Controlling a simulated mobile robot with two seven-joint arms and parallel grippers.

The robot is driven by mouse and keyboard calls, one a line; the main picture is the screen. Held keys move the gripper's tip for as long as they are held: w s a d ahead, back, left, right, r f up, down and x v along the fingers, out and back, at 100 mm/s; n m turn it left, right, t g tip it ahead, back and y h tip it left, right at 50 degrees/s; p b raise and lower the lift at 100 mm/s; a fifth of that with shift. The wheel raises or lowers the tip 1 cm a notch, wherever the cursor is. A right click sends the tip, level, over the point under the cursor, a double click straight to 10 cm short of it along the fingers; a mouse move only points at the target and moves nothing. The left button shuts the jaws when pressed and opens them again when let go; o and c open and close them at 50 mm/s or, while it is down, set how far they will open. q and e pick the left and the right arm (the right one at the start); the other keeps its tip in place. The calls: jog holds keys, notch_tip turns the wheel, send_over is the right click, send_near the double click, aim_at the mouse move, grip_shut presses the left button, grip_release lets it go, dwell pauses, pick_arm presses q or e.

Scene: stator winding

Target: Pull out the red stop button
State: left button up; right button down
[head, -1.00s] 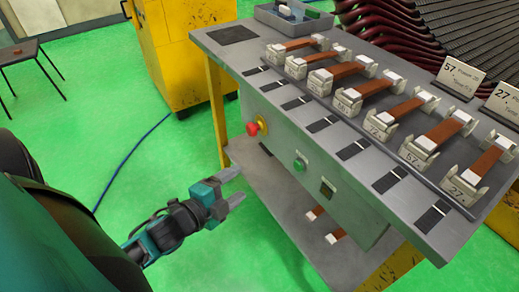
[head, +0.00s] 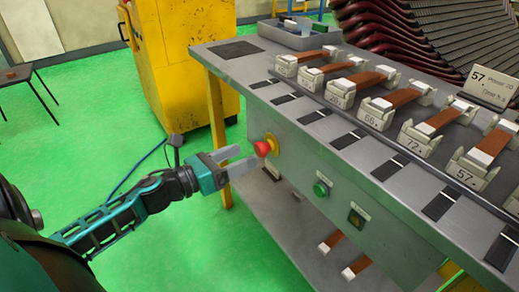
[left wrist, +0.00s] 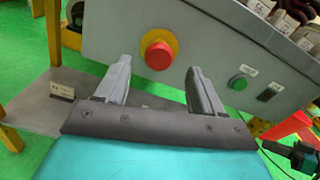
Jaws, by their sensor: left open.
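The red stop button (head: 262,148) sits on a yellow ring on the front panel of the grey workbench. In the left wrist view the button (left wrist: 159,56) lies ahead of the gap between my left fingers, a little above their tips. My left gripper (head: 238,160) is open and empty, its fingertips just short of the button in the head view. The two fingers also show apart in the left wrist view (left wrist: 158,80). A dark piece at the lower right of the left wrist view may be my right gripper, but I cannot be sure.
A green button (head: 321,189) and a dark switch (head: 356,217) are on the same panel, to the right. A grey lower shelf (head: 290,225) runs beneath it. A yellow cabinet (head: 190,60) stands behind left.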

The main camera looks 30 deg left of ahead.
aim_at(257, 150)
pick_arm(q)
jog(key=shift+x, duration=3.2)
